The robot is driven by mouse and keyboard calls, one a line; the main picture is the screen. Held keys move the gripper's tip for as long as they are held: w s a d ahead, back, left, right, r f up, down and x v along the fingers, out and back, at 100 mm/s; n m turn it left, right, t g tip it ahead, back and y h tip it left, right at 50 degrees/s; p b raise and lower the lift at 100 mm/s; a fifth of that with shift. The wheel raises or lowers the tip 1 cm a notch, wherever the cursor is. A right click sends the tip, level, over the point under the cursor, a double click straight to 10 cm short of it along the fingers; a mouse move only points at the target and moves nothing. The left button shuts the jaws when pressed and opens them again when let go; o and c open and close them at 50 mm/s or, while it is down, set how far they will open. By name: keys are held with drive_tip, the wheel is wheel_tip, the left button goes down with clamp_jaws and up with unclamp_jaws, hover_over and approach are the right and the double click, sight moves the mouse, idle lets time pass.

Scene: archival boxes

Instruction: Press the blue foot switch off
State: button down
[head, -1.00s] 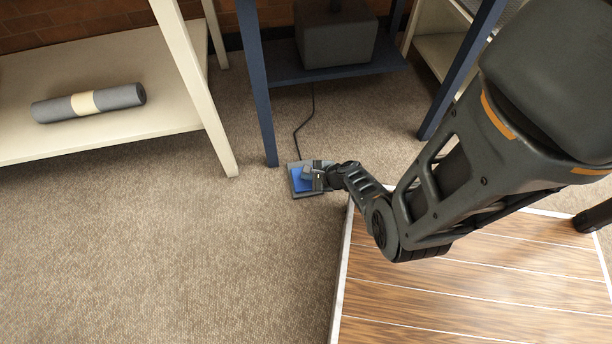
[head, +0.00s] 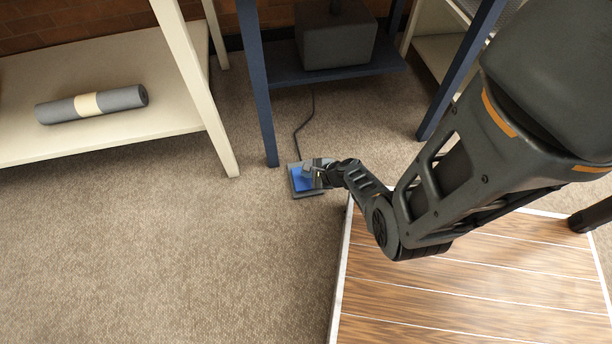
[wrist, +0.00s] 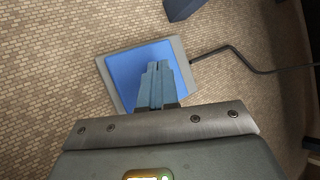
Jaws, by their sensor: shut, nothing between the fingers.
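The blue foot switch (head: 299,184) lies flat on the carpet, a blue pedal in a grey frame with a dark cable running back. In the wrist view its blue pedal (wrist: 128,72) fills the upper middle. My gripper (head: 309,179) is over the right part of the switch in the head view and hides some of it. In the wrist view my gripper's fingers (wrist: 155,84) are together, with nothing between them, and their tips overlap the pedal. I cannot tell whether the tips touch it or whether the pedal is pressed down.
A blue table leg (head: 258,95) stands just behind the switch, with a grey box (head: 336,45) on the low blue shelf. A cream shelf (head: 150,115) at left holds a grey roll (head: 92,103). A wooden platform (head: 470,285) lies at right. Carpet at left front is clear.

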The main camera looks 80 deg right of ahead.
sight(308, 180)
drive_tip(key=shift+r+p, duration=2.7)
drive_tip(key=shift+r, duration=0.3)
